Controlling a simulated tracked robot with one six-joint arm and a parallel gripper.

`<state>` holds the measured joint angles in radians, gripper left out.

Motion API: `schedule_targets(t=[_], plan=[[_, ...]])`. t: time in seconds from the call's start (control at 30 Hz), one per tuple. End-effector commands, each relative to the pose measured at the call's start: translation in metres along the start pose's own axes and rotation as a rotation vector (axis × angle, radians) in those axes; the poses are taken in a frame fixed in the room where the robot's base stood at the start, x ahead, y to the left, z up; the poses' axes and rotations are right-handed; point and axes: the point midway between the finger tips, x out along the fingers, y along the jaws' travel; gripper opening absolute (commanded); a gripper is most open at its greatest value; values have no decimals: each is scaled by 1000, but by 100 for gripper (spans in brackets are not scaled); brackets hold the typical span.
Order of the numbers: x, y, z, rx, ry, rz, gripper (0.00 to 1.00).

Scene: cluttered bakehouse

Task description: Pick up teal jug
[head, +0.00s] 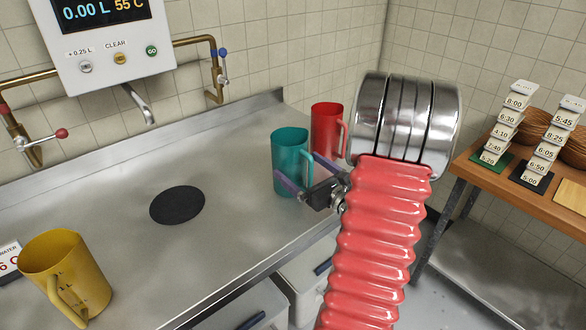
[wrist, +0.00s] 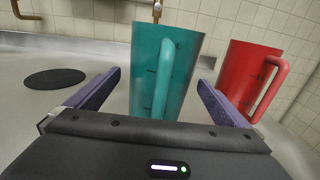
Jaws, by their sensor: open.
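The teal jug (head: 289,162) stands upright on the steel counter, toward its right end. In the wrist view the teal jug (wrist: 146,75) stands straight ahead, its handle facing me, between the two purple fingers. My gripper (head: 300,179) is open, close to the jug at counter height. In the wrist view the gripper (wrist: 158,92) has one finger to each side of the jug, with visible space on both sides. The fingertips' exact depth along the jug is hard to tell.
A red jug (head: 326,130) stands just behind and right of the teal one; it also shows in the wrist view (wrist: 245,80). A yellow jug (head: 68,272) stands at the counter's left. A black round mat (head: 177,205) lies mid-counter, with bare steel around it. A wooden shelf (head: 520,180) is at right.

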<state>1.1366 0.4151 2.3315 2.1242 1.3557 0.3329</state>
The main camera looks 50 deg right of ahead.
Motion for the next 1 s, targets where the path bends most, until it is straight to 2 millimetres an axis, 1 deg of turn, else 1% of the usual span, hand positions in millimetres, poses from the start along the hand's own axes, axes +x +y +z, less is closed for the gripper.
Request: schedule_targets(t=[0.2,0.33,0.9,1.0], plan=[[29,2,1,0,0,5,100],[40,2,1,1,1,3,100],[42,2,1,0,1,2,100],[42,2,1,1,1,3,93]])
